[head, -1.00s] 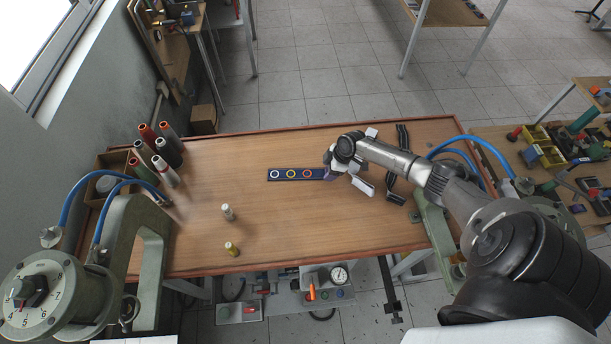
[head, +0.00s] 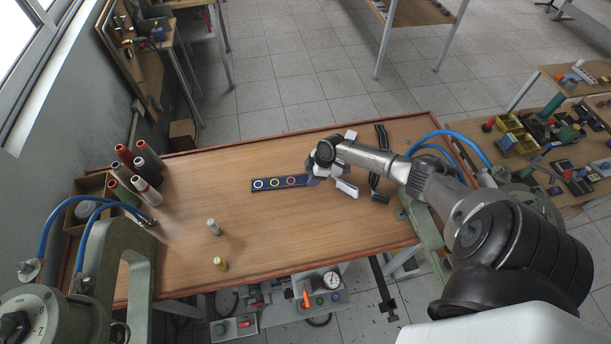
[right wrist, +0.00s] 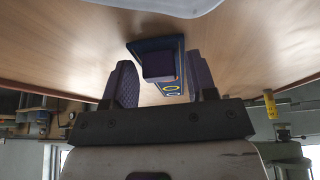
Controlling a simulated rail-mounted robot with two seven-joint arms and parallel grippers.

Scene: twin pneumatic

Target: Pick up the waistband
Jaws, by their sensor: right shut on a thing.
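A dark blue strip (head: 273,183) with coloured rings lies on the wooden table, near its middle. A black strap with a pale stripe (head: 381,163) lies farther right; I cannot tell which of the two is the waistband. My right gripper (head: 316,180) is at the strip's right end, low over the table. In the right wrist view its fingers (right wrist: 160,66) stand either side of a dark purple block (right wrist: 158,66) at the strip's end, shut on it. The ringed strip also shows there (right wrist: 172,89). My left gripper is out of view.
Several thread cones (head: 135,165) stand by a tray at the left. Green presses (head: 125,260) with blue hoses flank both ends.

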